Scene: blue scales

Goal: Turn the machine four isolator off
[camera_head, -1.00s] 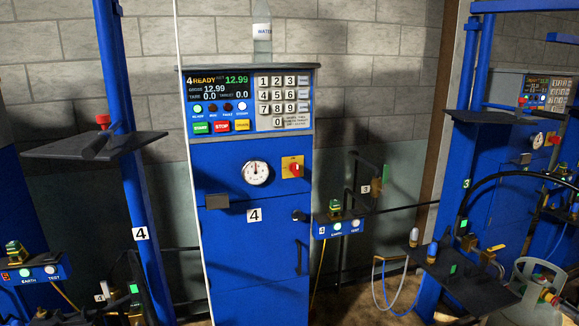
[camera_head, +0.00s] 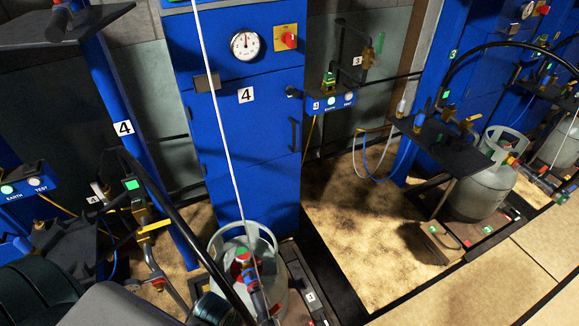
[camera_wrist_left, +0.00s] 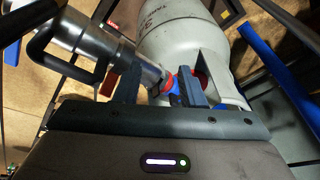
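The machine four isolator is a red knob on a yellow plate (camera_head: 290,38), on the upper right front of the blue cabinet (camera_head: 262,150) labelled 4. The knob's exact turn is too small to read. In the left wrist view, my left gripper (camera_wrist_left: 160,88) has its two fingers apart, in front of a pale gas cylinder (camera_wrist_left: 185,35) and a metal coupling with red and blue rings (camera_wrist_left: 172,86). The coupling shows between or behind the fingers; contact cannot be told. The isolator is not in the wrist view. My right gripper is not in view.
A round gauge (camera_head: 245,45) sits left of the isolator. A gas cylinder (camera_head: 272,268) with a filling hose stands before the cabinet. A dark shelf (camera_head: 75,22) juts out at upper left. Another cylinder (camera_head: 480,188) stands at right. Open floor (camera_head: 350,230) lies between.

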